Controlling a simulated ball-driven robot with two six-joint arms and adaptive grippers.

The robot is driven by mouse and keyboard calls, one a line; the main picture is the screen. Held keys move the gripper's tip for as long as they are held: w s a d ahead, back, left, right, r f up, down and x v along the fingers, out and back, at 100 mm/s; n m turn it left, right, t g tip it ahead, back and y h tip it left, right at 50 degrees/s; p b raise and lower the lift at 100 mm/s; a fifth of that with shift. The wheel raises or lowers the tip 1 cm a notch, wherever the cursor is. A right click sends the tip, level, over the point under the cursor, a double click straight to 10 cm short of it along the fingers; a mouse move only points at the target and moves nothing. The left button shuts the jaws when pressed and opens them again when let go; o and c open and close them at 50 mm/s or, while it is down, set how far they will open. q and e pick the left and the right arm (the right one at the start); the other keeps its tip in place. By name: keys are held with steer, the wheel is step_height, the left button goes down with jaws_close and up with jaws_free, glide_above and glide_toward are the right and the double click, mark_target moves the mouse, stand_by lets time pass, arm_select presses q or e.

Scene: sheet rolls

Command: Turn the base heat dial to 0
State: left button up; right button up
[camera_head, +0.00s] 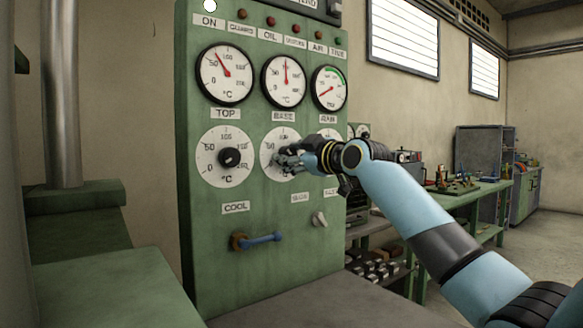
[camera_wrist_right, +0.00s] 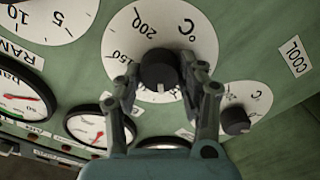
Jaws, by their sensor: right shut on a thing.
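The base heat dial (camera_head: 267,154) is a white round scale on the green panel, under the BASE label, partly hidden by my right gripper (camera_head: 284,160) in the head view. In the right wrist view its black knob (camera_wrist_right: 158,70) sits between the fingers of my right gripper (camera_wrist_right: 164,80), which is shut on it. The scale (camera_wrist_right: 135,30) shows 150 and 200 there, upside down. A pale mark on the knob points down in that view, toward the gauges; the number it faces is hidden. My left gripper is not in view.
The TOP dial (camera_head: 210,170) is close on the left. Gauges (camera_head: 284,92) sit above the dials. A blue-handled lever (camera_head: 262,239) and a small pale switch (camera_head: 319,219) are below. A grey ledge (camera_head: 300,300) juts out at the panel's foot.

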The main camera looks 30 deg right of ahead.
steer(key=shift+f+n+b, duration=0.15)
steer(key=shift+n+b, duration=1.3)
steer(key=shift+n, duration=2.35)
steer(key=shift+f+n+b, duration=0.15)
steer(key=shift+n+b, duration=1.3)
steer(key=shift+n, duration=2.35)
steer(key=o, duration=1.2)
steer(key=shift+r, duration=0.1)
steer(key=shift+s+d, duration=0.25)
steer(key=shift+s, duration=1.75)
steer(key=shift+s+d, duration=0.25)
steer(key=shift+s, duration=1.7)
steer(key=shift+s+d, duration=0.25)
steer(key=shift+s, duration=1.75)
